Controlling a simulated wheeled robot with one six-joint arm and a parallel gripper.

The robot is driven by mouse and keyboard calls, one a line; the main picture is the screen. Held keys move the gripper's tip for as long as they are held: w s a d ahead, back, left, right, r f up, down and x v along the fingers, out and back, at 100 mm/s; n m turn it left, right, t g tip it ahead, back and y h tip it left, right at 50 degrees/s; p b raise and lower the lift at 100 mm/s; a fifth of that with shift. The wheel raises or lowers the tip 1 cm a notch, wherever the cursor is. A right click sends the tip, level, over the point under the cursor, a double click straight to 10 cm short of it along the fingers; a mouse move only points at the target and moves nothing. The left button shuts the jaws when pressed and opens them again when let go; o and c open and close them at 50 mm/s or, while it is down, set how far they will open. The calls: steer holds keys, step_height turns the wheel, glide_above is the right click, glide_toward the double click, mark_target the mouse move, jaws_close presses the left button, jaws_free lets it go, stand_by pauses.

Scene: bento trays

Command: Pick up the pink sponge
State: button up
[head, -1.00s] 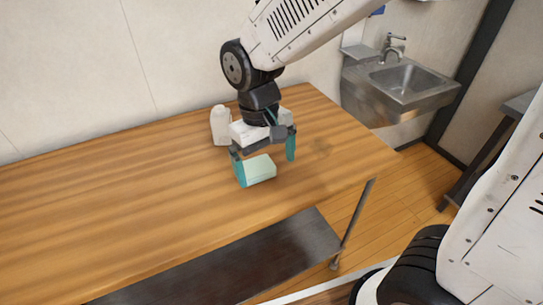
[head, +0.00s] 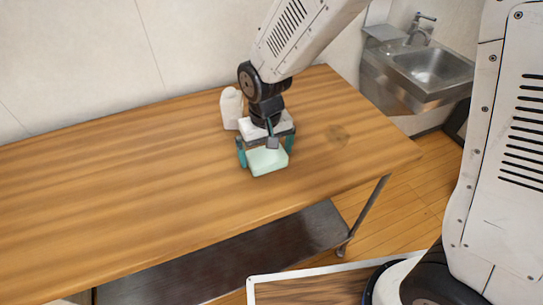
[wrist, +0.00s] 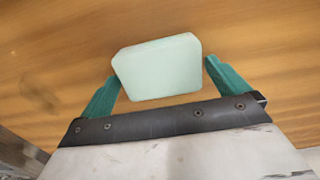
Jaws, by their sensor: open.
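A pale mint-green block (head: 268,161) with rounded corners, sponge-like in shape, lies on the wooden table (head: 130,195). No pink sponge shows in either view. My gripper (head: 266,147) is open over the block, with one teal finger towards each side of it. In the wrist view the block (wrist: 158,68) sits between and ahead of the fingertips of my gripper (wrist: 161,74). Gaps show at both fingers, and nothing is held. The head view does not show clearly how high the fingertips are above the table.
A whitish bottle (head: 231,108) stands just behind and left of my gripper, near the wall. The table's left side is clear. A dark lower shelf (head: 225,250) lies under the table's front edge. A metal sink (head: 425,70) is on the wall at the right.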

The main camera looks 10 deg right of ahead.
steer(key=shift+f, duration=0.2)
steer(key=c, duration=0.9)
steer(key=shift+o, duration=0.2)
steer(key=shift+r, duration=0.15)
